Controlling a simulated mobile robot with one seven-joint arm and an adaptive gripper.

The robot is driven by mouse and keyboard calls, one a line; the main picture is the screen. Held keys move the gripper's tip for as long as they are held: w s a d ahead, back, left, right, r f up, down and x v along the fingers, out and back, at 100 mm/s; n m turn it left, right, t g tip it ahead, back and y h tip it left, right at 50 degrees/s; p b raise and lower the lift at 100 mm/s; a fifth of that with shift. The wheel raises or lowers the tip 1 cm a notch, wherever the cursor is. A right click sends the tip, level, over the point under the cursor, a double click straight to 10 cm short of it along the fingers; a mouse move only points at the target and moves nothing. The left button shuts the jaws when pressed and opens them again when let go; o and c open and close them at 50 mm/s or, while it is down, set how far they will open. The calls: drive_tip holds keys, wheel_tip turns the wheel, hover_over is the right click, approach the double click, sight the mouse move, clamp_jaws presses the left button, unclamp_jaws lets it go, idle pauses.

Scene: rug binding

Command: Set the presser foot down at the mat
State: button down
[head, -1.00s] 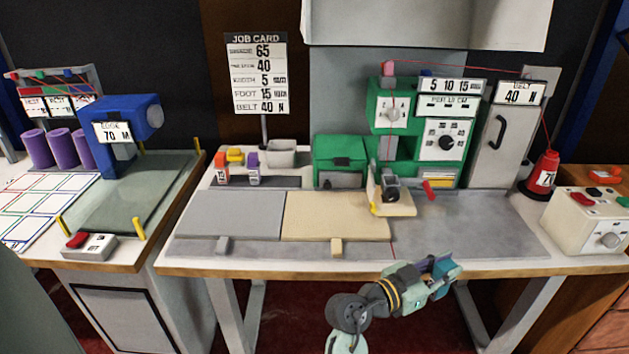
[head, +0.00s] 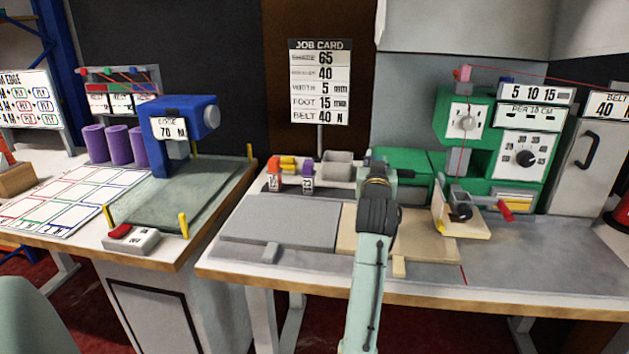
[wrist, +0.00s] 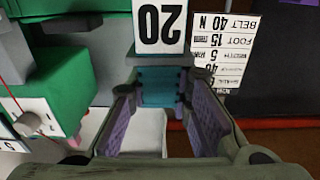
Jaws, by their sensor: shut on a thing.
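My gripper (wrist: 161,95) is shut on a teal presser foot (wrist: 160,84) with a grey upper part and a white label reading 20. In the head view my gripper (head: 388,174) is over the back of the bench, in front of the green box. My forearm hides its fingertips and the held foot there. A grey mat (head: 285,218) lies at the left of the bench. A beige mat (head: 428,240) lies beside it, partly hidden under my arm. I cannot tell the held foot's height above the bench.
An orange foot (head: 274,178) and a purple foot (head: 307,178) stand on a dark rack behind the grey mat, near a grey bin (head: 338,163). The green machine (head: 515,150) and its beige plate (head: 468,222) stand at right. The job card (head: 320,82) reads FOOT 15.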

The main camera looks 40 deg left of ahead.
drive_tip(key=w+a+f+p, duration=0.1)
drive_tip(key=w+a+p, duration=0.3)
drive_tip(key=a, duration=0.9)
drive_tip(key=shift+w+a+f+b, duration=0.1)
drive_tip(key=shift+w+f+b, duration=0.1)
drive_tip(key=shift+f, duration=0.65)
drive_tip(key=shift+w+a+f+b, duration=0.1)
drive_tip(key=shift+w+f, duration=0.15)
drive_tip(key=shift+f, duration=0.55)
drive_tip(key=shift+w+f+b, duration=0.15)
drive_tip(key=shift+w+f, duration=0.05)
drive_tip(key=shift+f, duration=0.65)
drive_tip(key=c, duration=1.5)
unclamp_jaws()
drive_tip(key=shift+f, duration=0.2)
drive_tip(key=shift+o, duration=0.2)
